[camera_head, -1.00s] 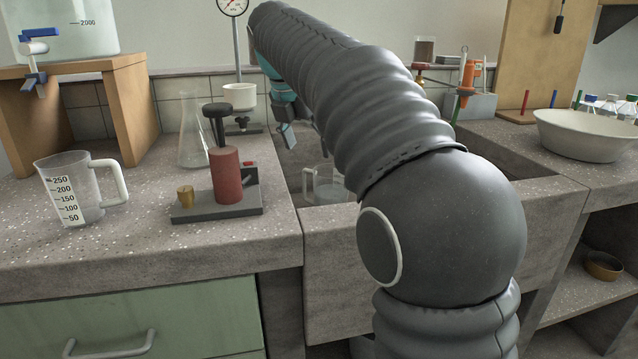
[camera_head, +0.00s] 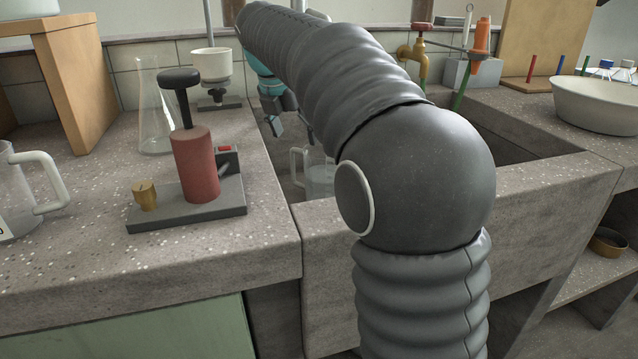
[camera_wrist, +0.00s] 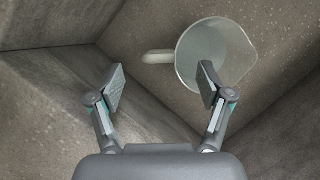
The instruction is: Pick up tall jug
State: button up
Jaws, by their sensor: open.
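A clear jug with a handle stands in the sink; in the head view it (camera_head: 320,180) shows partly, with my arm covering its right side. In the wrist view the jug (camera_wrist: 225,40) is seen from above, its round mouth at the upper right and its pale handle (camera_wrist: 158,57) pointing left. My gripper (camera_wrist: 161,80) is open and empty above it. The right finger overlaps the jug's mouth in the picture; the left finger is left of the handle. In the head view my gripper (camera_head: 288,125) hangs over the sink, partly hidden by my arm.
Another clear jug (camera_head: 15,195) stands on the left counter, cut by the frame edge. A red cylinder device (camera_head: 195,165) and a glass flask (camera_head: 153,110) stand left of the sink. A brass tap (camera_head: 423,65) is behind it; a white basin (camera_head: 600,103) is right. Sink walls are close around my gripper.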

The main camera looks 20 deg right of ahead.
aim_at(298, 150)
jog(key=shift+s+a+f+b+x, duration=0.15)
jog(key=shift+b+x, duration=0.2)
jog(key=shift+x, duration=0.6)
jog(key=shift+s+a+b+x, duration=0.1)
jog(key=shift+b+x, duration=0.2)
jog(key=shift+x, duration=0.7)
jog(key=shift+s+a+f+b+x, duration=0.15)
jog(key=shift+b+x, duration=0.2)
jog(key=shift+x, duration=0.6)
jog(key=shift+r, duration=0.15)
grip_shut()
